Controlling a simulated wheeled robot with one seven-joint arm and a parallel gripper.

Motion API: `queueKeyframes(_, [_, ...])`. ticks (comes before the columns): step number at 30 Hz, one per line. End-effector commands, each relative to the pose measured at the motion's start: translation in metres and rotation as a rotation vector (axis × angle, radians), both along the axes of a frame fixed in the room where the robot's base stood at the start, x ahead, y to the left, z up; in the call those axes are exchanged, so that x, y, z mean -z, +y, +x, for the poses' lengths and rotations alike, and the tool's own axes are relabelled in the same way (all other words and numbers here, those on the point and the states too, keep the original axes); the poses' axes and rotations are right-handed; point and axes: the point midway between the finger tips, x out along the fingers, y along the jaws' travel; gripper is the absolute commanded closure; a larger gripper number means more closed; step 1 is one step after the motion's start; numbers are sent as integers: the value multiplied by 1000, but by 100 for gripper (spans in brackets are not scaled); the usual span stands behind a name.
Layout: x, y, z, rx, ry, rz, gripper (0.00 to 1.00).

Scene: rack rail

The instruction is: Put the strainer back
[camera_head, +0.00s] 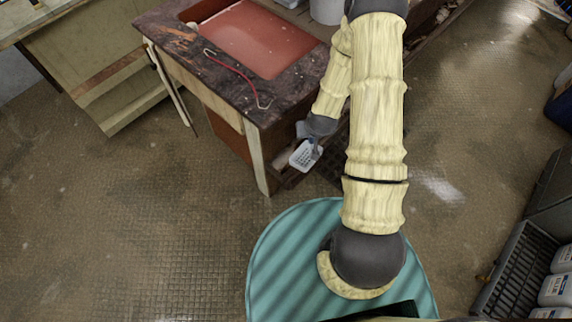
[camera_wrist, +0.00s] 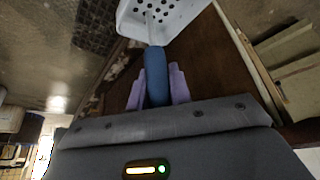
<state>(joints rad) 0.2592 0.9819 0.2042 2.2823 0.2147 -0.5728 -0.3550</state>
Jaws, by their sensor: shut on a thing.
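The strainer (camera_head: 304,154) is a small white scoop with rows of holes. In the wrist view its perforated white bowl (camera_wrist: 160,17) is at the top, with a thick blue handle (camera_wrist: 155,65) running down from it. My gripper (camera_wrist: 157,90) is shut on the handle, one pale purple finger on each side. In the head view my gripper (camera_head: 313,140) holds the strainer beside the front corner of the worn bench (camera_head: 290,100), below its top. My arm hides part of the bench's right side. I cannot make out a rack rail for certain.
A thin red cord or rod (camera_head: 236,70) lies on the bench by the reddish sunken basin (camera_head: 250,38). A wooden cabinet (camera_head: 105,60) stands at upper left. A dark crate with white bottles (camera_head: 558,288) is at lower right. The floor at left is clear.

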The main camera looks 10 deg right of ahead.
Motion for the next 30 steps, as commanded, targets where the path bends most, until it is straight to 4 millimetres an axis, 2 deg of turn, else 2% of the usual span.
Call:
queueKeyframes(1, [22,-5,-1,8,-7,-1,100])
queueKeyframes(3, [37,-11,-1,15,-18,-3,100])
queueKeyframes(24, [178,-67,-7,91,-131,-10,100])
queueKeyframes(30, [210,-80,-9,109,-162,-8,100])
